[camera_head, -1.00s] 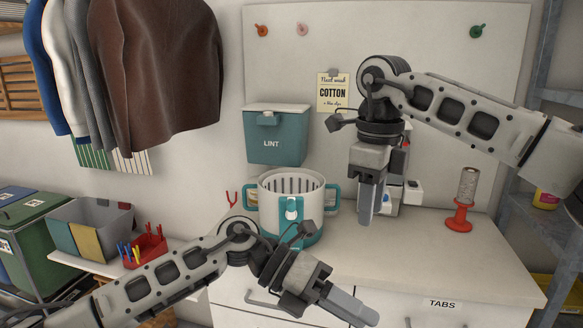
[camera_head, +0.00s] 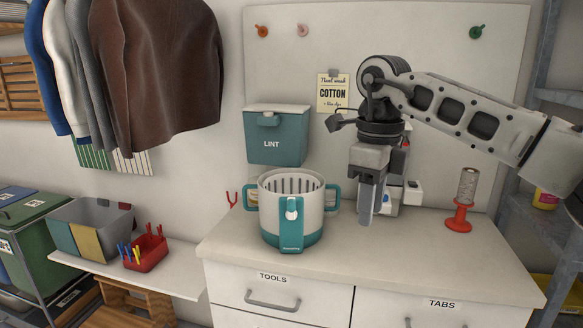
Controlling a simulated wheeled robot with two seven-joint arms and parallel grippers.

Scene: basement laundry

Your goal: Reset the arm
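My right gripper (camera_head: 367,205) hangs pointing down over the right part of the white counter (camera_head: 420,255). Its fingers show nearly edge-on, so I cannot tell whether it is open or shut. Nothing shows held in it. My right arm comes in from the right edge. My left arm and gripper are not in view.
A white and teal drum-like basket (camera_head: 291,225) stands on the counter left of the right gripper. A white device stands partly hidden behind the gripper. A red spool holder (camera_head: 459,218) is at right. A teal LINT bin (camera_head: 277,137) hangs behind. The counter front is clear.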

